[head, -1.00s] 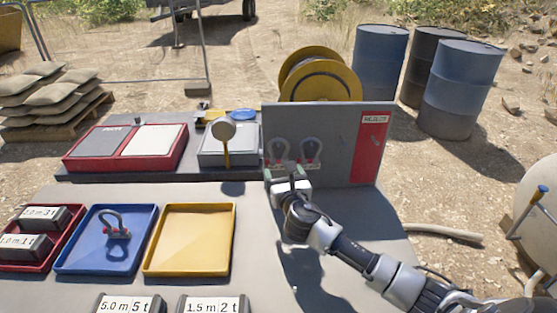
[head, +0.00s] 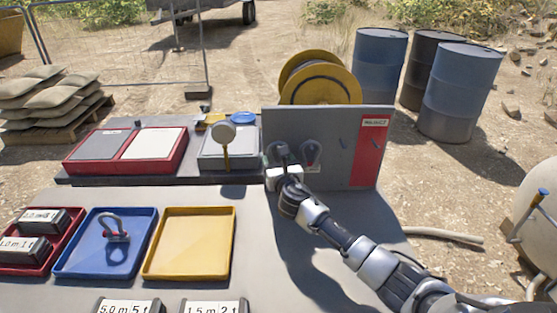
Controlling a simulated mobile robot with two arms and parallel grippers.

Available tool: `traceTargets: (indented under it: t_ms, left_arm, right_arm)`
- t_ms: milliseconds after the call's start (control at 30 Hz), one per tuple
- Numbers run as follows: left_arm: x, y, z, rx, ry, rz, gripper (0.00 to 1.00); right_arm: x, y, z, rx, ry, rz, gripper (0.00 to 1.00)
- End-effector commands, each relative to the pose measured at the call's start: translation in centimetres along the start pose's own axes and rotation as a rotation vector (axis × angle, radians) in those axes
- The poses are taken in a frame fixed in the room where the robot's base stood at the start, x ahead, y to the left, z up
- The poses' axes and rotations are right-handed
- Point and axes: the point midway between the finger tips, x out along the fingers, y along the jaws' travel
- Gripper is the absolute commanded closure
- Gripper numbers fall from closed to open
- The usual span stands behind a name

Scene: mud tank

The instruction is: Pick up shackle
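Two dark shackles hang on the upright grey board (head: 330,122). The right-hand shackle (head: 311,147) shows clearly; the left-hand shackle (head: 270,150) is partly hidden by my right gripper (head: 282,148). That gripper is right in front of the left-hand shackle; whether it touches it or how far its fingers are apart cannot be made out. Another shackle (head: 115,226), grey with red ends, lies in the blue tray (head: 78,262). My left gripper is not in view.
A bare yellow tray (head: 188,242) and a red tray (head: 28,266) with labelled blocks flank the blue tray. A scale with a round dial (head: 223,132) stands left of the board. A red reject strip (head: 370,155) is on the board's right. Blue drums (head: 460,90) stand behind.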

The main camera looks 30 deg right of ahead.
Motion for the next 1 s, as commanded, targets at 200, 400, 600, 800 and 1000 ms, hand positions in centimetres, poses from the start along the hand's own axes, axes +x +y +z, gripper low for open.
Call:
traceTargets:
  t_ms: [200, 400, 600, 800, 1000]
  left_arm:
    - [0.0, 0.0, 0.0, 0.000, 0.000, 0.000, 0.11]
    - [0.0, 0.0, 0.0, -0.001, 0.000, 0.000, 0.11]
    - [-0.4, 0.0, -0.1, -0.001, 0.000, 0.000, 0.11]
    - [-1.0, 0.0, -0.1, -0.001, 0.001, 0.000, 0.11]
    - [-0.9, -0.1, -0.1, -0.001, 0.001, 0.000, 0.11]
  right_arm:
    - [0.0, 0.0, 0.1, 0.000, -0.001, 0.000, 0.64]
    - [0.0, 0.0, 0.1, -0.001, -0.001, 0.000, 0.64]
    - [0.0, -0.1, 1.3, -0.001, -0.004, 0.000, 0.64]
    - [-0.3, -0.1, 4.0, -0.002, -0.004, 0.001, 0.64]
    - [-4.7, 0.0, 3.5, -0.002, 0.000, 0.003, 0.64]
